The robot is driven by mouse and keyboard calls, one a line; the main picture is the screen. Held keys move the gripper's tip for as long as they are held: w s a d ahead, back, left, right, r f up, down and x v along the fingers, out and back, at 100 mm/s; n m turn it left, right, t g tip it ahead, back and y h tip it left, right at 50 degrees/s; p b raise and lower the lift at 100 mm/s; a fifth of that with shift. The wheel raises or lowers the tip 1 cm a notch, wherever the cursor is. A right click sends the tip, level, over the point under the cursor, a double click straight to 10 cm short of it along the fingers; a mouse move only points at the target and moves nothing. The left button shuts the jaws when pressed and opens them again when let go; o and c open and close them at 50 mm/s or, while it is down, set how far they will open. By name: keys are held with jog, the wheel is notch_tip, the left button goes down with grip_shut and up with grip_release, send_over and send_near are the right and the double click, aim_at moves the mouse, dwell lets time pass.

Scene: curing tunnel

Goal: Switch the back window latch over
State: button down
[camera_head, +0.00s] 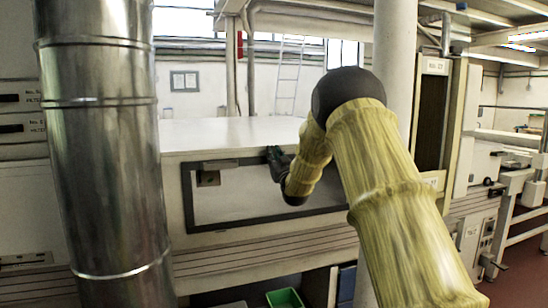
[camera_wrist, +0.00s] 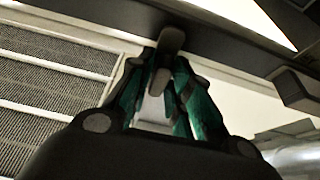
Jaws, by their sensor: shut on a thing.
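The window (camera_head: 240,205) is a pale pane in a dark frame on the front of the long white machine. In the wrist view a small grey-brown latch lever (camera_wrist: 171,42) sticks out from the dark frame bar (camera_wrist: 225,45). My gripper (camera_wrist: 162,70) has its green fingers closed around the lever's lower part. In the head view my gripper (camera_head: 276,158) is at the frame's top edge, right of its middle. It hides the latch there, so I cannot tell the lever's exact angle.
A brownish block (camera_head: 208,178) sits at the frame's upper left corner. A shiny metal duct (camera_head: 105,150) stands at the left. A pale column (camera_head: 394,60) stands behind my arm. A green bin (camera_head: 285,298) is below the machine. The machine top (camera_head: 225,132) is bare.

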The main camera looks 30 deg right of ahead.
jog(key=c, duration=1.4)
grip_release()
jog(key=shift+d, duration=0.15)
jog(key=shift+c, duration=0.2)
jog(key=v, duration=1.2)
jog(key=shift+f, duration=0.1)
